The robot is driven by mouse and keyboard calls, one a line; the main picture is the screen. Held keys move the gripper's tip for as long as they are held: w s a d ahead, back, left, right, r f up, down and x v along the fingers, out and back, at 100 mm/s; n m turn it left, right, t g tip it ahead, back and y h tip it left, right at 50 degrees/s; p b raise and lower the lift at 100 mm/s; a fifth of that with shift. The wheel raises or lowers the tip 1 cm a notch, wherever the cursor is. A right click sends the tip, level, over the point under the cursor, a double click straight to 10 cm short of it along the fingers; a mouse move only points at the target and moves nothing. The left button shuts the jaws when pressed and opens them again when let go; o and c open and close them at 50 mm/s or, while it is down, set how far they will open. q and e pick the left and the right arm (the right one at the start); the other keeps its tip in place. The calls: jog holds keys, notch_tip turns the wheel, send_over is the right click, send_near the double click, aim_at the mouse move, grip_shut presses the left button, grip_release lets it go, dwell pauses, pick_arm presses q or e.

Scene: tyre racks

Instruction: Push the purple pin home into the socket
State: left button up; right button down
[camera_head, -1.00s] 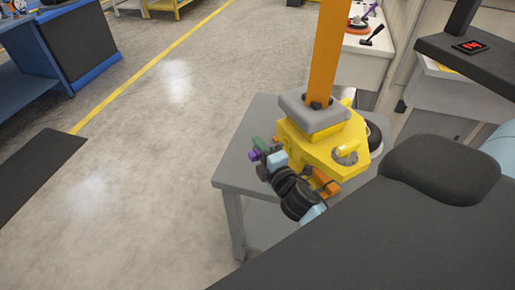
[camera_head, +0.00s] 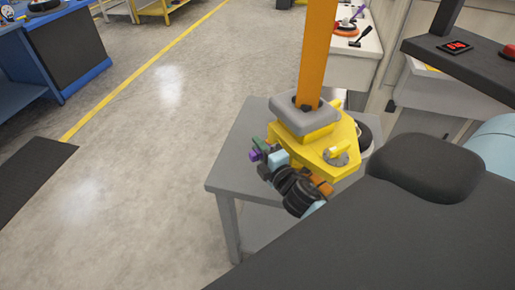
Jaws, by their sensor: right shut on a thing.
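The small purple pin (camera_head: 255,155) shows at the left side of a yellow fixture (camera_head: 322,148) on a grey table. My right gripper (camera_head: 264,152) is at the pin, small and partly covered by its own wrist. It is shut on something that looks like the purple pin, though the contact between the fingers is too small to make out. A green piece (camera_head: 259,143) sits just behind the pin. The socket cannot be made out, so how far the pin sits in it cannot be told. My left gripper is not in view.
The grey table (camera_head: 226,177) carries the fixture, with a grey collar (camera_head: 304,117) and an orange post (camera_head: 317,50) rising from it. A dark round object (camera_head: 364,137) lies behind. A white bench (camera_head: 352,62) stands beyond. The floor to the left is open.

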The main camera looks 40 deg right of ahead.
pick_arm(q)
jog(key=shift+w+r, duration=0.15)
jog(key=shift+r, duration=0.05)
pick_arm(e)
jog(key=shift+d, duration=1.2)
dwell(0.4)
jog(key=c, duration=0.6)
grip_release()
jog(key=shift+s, duration=0.1)
jog(key=shift+s+a, duration=0.15)
jog(key=shift+s, duration=0.65)
pick_arm(q)
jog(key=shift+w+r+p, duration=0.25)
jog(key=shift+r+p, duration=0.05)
jog(key=shift+p, duration=0.1)
pick_arm(e)
jog(key=shift+s+a, duration=0.15)
jog(key=shift+s, duration=1.95)
jog(key=shift+s+a, duration=0.15)
jog(key=shift+s, duration=1.9)
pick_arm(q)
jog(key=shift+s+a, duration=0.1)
